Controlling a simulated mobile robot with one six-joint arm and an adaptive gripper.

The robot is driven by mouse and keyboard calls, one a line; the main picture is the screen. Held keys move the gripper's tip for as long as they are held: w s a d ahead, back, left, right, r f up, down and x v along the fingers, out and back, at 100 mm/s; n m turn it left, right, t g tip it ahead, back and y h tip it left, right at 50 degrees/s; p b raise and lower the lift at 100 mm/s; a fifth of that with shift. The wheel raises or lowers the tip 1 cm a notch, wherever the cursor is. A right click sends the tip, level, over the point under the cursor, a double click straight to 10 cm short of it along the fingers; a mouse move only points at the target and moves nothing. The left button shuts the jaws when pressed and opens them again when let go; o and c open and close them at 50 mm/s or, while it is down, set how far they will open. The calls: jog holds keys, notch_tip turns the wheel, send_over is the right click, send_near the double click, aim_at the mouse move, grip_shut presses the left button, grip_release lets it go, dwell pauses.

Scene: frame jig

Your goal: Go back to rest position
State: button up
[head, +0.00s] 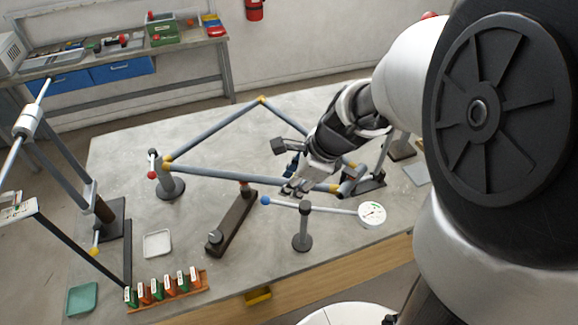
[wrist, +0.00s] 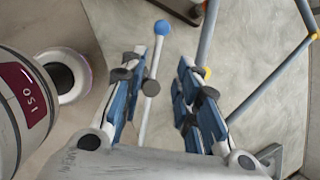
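My gripper (head: 292,188) is over the middle right of the bench in the head view, pointing down and left. In the wrist view its two blue-grey fingers (wrist: 159,64) stand apart with nothing gripped between them. A white rod with a blue ball tip (wrist: 161,28) shows between and beyond the fingers, nearer the left one. In the head view this rod, with its blue ball (head: 265,200) and a white dial (head: 372,214), sits on a dark post just below my gripper. I cannot tell the exact gap between rod and fingers.
A grey tube frame with yellow joints (head: 215,127) lies around and behind my gripper, held on stands on the bench (head: 120,166). A dark bar fixture (head: 232,222) stands left of the dial rod. Coloured blocks (head: 166,287) line the front left. The bench's back left is clear.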

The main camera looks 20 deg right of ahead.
jog(key=shift+s+d+r, duration=0.15)
jog(key=shift+s+r, duration=0.05)
jog(key=shift+r, duration=0.25)
